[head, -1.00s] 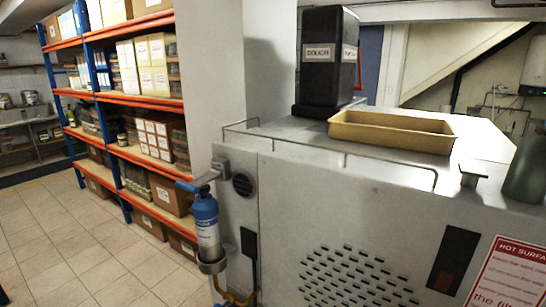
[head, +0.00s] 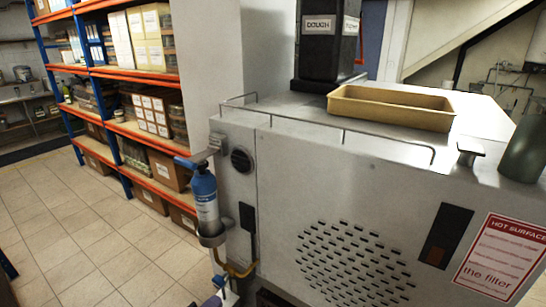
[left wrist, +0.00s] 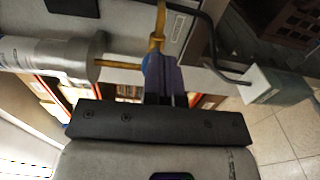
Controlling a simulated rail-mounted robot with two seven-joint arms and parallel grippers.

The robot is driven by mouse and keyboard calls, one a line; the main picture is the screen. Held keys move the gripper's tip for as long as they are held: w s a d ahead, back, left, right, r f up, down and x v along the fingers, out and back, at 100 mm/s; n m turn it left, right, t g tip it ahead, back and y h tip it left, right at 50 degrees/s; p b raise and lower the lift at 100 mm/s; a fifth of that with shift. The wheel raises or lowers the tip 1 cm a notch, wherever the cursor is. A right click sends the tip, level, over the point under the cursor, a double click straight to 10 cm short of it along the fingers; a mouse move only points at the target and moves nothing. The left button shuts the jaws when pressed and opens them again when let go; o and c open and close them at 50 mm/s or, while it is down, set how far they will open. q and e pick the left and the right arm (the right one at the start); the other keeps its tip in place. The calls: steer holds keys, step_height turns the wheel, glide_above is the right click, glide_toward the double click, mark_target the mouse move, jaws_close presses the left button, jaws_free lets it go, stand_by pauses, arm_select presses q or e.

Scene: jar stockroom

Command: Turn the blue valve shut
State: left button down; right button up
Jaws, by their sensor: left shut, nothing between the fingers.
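A small blue part, apparently the blue valve, shows at the yellow pipe in the left wrist view (left wrist: 147,64), mostly hidden behind my fingers. In the head view a blue bit (head: 219,282) shows low down, below the gas bottle. My left gripper (left wrist: 164,58) is shut, with its purple-grey fingers together and nothing between them. Its fingertips are right at the blue part and the yellow pipe; I cannot tell whether they touch. In the head view only a little of the left gripper (head: 213,301) shows at the bottom edge. My right gripper is not in view.
A blue gas bottle (head: 204,196) sits in a grey holder on the metal machine (head: 330,190). A yellow pipe (head: 242,271) runs below it. A tan tray (head: 390,108) lies on top. Orange-blue shelves (head: 150,135) stand at left; the tiled floor (head: 70,230) before them is clear.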

arm_select(q)
steer(key=shift+v, duration=1.2)
steer(key=shift+w+a, duration=0.1)
steer(key=shift+r, duration=0.15)
steer(key=s+a+r+p, duration=0.5)
steer(key=s+r+p, duration=0.1)
steer(key=s, duration=0.2)
steer(key=shift+r+p, duration=0.35)
steer(key=shift+r, duration=0.05)
